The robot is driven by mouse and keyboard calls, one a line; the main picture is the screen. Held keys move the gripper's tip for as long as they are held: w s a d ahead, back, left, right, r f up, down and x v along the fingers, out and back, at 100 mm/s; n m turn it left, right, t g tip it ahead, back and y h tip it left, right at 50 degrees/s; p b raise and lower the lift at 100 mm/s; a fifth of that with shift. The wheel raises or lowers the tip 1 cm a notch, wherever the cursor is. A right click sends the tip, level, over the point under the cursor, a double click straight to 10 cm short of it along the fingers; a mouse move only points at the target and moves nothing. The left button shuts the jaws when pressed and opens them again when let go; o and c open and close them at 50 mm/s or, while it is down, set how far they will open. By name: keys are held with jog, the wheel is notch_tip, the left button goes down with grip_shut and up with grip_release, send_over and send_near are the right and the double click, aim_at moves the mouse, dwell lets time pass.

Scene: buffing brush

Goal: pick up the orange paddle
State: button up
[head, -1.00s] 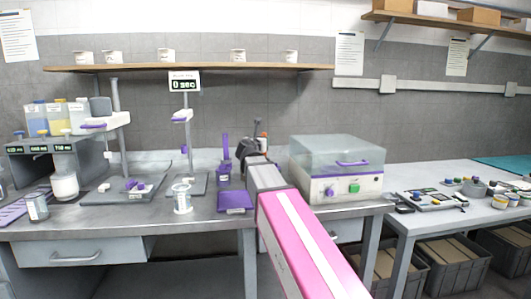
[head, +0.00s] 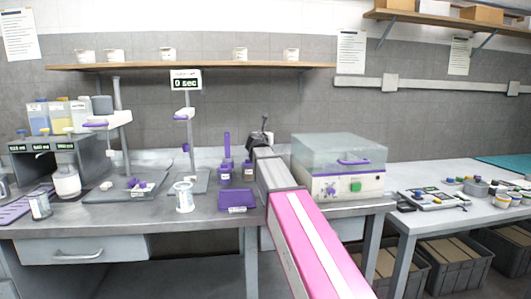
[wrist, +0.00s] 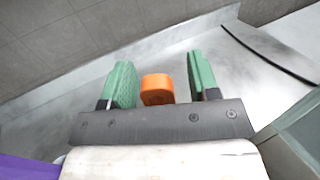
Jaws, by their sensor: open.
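The orange paddle shows in the wrist view as an orange block (wrist: 157,88) between the two green fingers of my gripper (wrist: 158,80). The fingers are apart, with a visible gap on each side of the orange block. Only part of the paddle is in sight; the rest is hidden behind the gripper's dark crossbar. In the head view, my gripper (head: 257,141) is a dark shape over the back of the grey bench. The paddle cannot be made out there, behind my arm.
A clear-lidded machine (head: 340,186) stands just right of my arm on the bench (head: 120,222). A white cup (head: 184,196) stands farther left. A wall shelf (head: 200,67) runs above.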

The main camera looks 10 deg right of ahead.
jog(key=shift+c, duration=0.3)
jog(key=c, duration=1)
jog(key=shift+o, duration=0.2)
jog(key=shift+r, duration=0.15)
